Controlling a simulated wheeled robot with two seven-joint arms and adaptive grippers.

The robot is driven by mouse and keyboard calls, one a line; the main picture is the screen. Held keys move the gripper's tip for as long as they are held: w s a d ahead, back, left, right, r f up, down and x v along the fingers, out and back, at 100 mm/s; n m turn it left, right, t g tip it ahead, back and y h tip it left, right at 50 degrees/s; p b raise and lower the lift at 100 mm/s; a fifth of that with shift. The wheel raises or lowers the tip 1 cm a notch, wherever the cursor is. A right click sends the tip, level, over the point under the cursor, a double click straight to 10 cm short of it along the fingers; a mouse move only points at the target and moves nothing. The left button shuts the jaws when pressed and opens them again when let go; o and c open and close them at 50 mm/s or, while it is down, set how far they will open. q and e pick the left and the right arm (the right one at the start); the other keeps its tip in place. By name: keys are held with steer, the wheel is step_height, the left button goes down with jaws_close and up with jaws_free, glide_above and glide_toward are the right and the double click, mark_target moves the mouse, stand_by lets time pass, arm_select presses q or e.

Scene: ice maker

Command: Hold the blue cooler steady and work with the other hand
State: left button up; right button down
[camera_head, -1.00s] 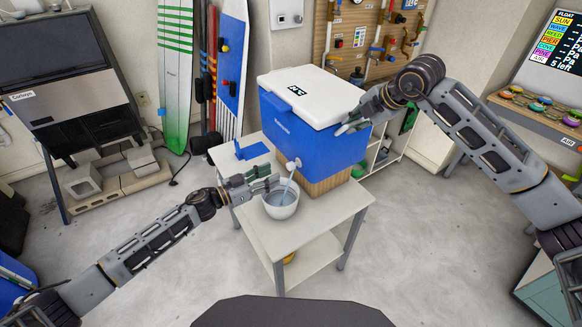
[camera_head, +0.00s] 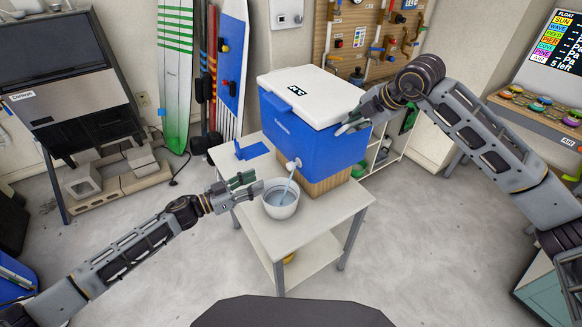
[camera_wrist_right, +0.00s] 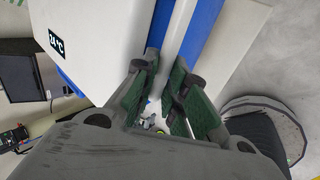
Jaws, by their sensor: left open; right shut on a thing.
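The blue cooler (camera_head: 305,143) with its white lid (camera_head: 312,96) stands on a wooden block (camera_head: 327,184) on a small white table (camera_head: 318,222). A stream of water runs from the white spigot (camera_head: 292,165) on its front into a grey bowl (camera_head: 281,207), which holds water. My right gripper (camera_head: 346,127) is shut on the cooler at its upper right corner; in the right wrist view its green-padded fingers (camera_wrist_right: 169,100) are at the lid and blue side. My left gripper (camera_head: 252,185) is open and empty, just left of the bowl and a little above the table edge.
An ice machine (camera_head: 65,95) stands at the far left, with surfboards (camera_head: 176,75) against the wall. A tool pegboard (camera_head: 365,40) hangs behind. The floor at front left is clear.

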arm_select(q)
steer(key=shift+s+a, duration=0.4)
steer(key=shift+a, duration=0.1)
arm_select(e)
steer(key=c, duration=1.5)
jaws_free()
steer(key=shift+s+r, duration=0.1)
steer(key=shift+r, duration=0.05)
arm_select(q)
steer(key=shift+r+p, duration=0.85)
arm_select(e)
steer(key=shift+v, duration=3.9)
steer(key=o, duration=0.5)
steer(key=shift+o, duration=0.2)
steer(key=shift+r, duration=0.1)
